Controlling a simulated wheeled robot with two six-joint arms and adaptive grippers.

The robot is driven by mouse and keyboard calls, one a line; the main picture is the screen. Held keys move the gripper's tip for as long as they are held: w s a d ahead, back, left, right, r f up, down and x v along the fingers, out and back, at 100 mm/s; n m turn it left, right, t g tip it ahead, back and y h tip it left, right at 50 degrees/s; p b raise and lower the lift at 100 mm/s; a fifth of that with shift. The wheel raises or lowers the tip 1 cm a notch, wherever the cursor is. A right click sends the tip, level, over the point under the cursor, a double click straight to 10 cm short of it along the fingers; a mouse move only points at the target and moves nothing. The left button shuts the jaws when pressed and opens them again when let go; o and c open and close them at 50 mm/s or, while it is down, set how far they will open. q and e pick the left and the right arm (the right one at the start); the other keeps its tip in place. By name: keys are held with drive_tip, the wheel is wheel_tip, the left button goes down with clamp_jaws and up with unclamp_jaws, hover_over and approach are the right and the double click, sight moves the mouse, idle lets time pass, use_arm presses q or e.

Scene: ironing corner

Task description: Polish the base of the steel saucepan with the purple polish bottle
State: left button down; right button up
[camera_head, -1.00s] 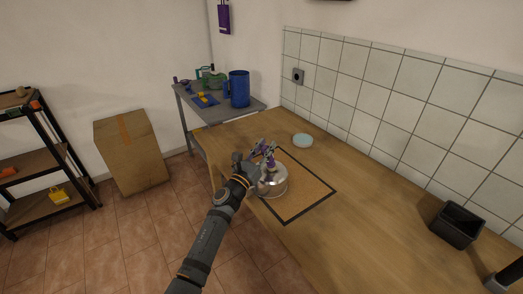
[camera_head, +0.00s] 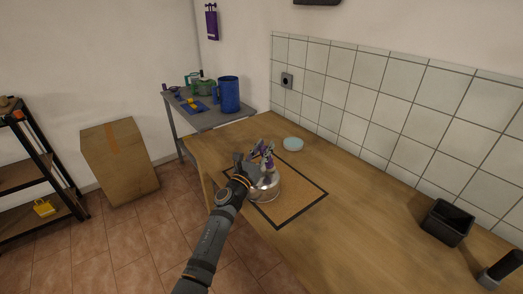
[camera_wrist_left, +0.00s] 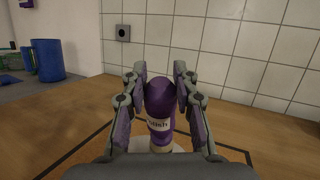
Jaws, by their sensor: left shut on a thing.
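The steel saucepan (camera_head: 266,189) sits on the black-edged mat (camera_head: 302,203) on the wooden worktop. My left gripper (camera_head: 262,153) is above the saucepan and is shut on the purple polish bottle (camera_wrist_left: 159,106). In the left wrist view the bottle stands between the two fingers (camera_wrist_left: 160,85), with a white label facing the camera. The bottle's lower end is over or at the saucepan; whether it touches cannot be told. Only a pale part of the saucepan shows below the bottle in the wrist view. My right gripper is not in view.
A light blue dish (camera_head: 293,144) lies behind the mat. A black bin (camera_head: 447,222) and a dark-handled object (camera_head: 502,270) are at the right. A grey side table (camera_head: 209,119) holds a blue jug (camera_head: 228,94). A cardboard box (camera_head: 120,161) stands on the floor. The worktop's middle is clear.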

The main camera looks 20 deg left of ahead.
use_arm(q)
drive_tip(key=shift+w+d, duration=0.35)
drive_tip(key=shift+w, duration=0.2)
drive_tip(key=shift+w+d+f+b, duration=0.1)
drive_tip(key=shift+w+d+b, duration=0.35)
drive_tip(key=shift+b, duration=0.2)
drive_tip(key=shift+a, duration=0.1)
drive_tip(key=shift+s+a+p, duration=0.25)
drive_tip(key=shift+s+p, duration=0.15)
drive_tip(key=shift+s, duration=0.05)
drive_tip(key=shift+s+a, duration=0.55)
drive_tip(key=shift+s, duration=0.05)
drive_tip(key=s+a, duration=0.4)
drive_tip(key=s, duration=0.2)
drive_tip(key=shift+a, duration=0.3)
